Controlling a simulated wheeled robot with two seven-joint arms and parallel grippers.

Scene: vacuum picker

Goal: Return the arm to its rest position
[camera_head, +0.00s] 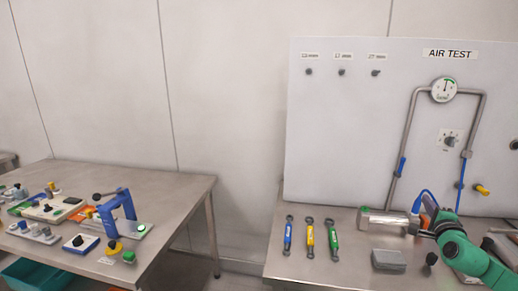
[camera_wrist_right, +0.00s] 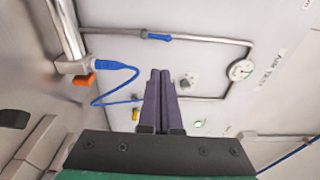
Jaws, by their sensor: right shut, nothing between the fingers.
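My right gripper (camera_wrist_right: 161,75) shows in the wrist view with its two dark fingers pressed together and nothing between them. It points toward the upright white panel (camera_wrist_right: 210,65) and touches nothing that I can see. In the head view my green right arm (camera_head: 468,255) reaches in from the lower right over the right table, and its gripper end is hard to make out near the metal cylinder (camera_head: 388,221). My left arm and gripper are out of view.
Three coloured tools, blue (camera_head: 288,235), yellow (camera_head: 310,237) and green (camera_head: 333,239), lie on the right table. A grey block (camera_head: 388,261) lies near my arm. A blue hose (camera_wrist_right: 118,68) and an orange part (camera_wrist_right: 85,79) are close to the gripper. The left table (camera_head: 180,190) holds several devices.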

